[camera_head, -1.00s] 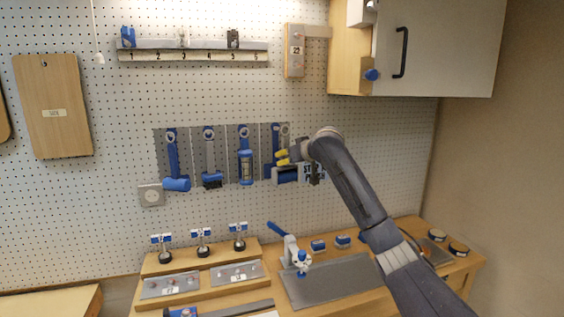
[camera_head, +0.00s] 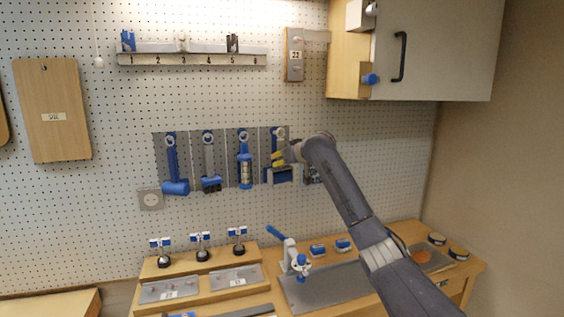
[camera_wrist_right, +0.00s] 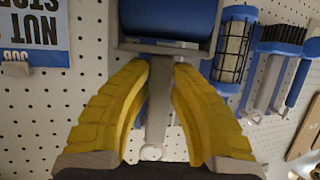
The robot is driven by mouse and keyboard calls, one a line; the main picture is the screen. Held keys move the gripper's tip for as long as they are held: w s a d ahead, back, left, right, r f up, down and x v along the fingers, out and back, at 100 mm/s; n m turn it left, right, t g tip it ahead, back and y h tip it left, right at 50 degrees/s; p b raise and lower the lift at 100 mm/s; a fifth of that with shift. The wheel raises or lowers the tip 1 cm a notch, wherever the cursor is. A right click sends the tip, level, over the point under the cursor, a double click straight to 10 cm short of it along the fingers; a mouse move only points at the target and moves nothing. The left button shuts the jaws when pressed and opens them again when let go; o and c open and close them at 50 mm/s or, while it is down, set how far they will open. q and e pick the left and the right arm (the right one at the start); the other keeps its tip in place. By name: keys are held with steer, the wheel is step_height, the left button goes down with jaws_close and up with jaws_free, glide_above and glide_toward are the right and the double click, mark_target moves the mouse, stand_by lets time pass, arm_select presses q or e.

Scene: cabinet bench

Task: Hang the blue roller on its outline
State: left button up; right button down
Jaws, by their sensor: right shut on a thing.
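The blue roller (camera_head: 279,175) is at the fourth, rightmost grey panel (camera_head: 267,148) of the pegboard's tool row, upright with its head down. My right gripper (camera_head: 280,157) has its yellow fingers shut on the roller's handle. In the right wrist view, the roller's blue head (camera_wrist_right: 165,22) fills the top, and the grey handle runs between the yellow fingers (camera_wrist_right: 160,95) to a ring end. The roller lies over its panel, which hides most of the outline. I cannot tell whether its ring is on a hook. My left gripper is not in view.
A blue hammer (camera_head: 173,170), a brush (camera_head: 209,170) and a caged blue lamp-like tool (camera_head: 244,170) hang to the left. A sign (camera_wrist_right: 35,35) is beside the roller. A wall cabinet (camera_head: 435,50) hangs at upper right. The bench below holds stands and a grey mat (camera_head: 325,288).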

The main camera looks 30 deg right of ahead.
steer(key=shift+w+d, duration=0.25)
steer(key=shift+w, duration=0.8)
steer(key=shift+w+d+f, duration=0.2)
steer(key=shift+w+f, duration=0.15)
steer(key=shift+w, duration=0.3)
steer(key=c, duration=1.3)
jaws_free()
steer(key=shift+o, duration=0.3)
steer(key=shift+f, duration=0.1)
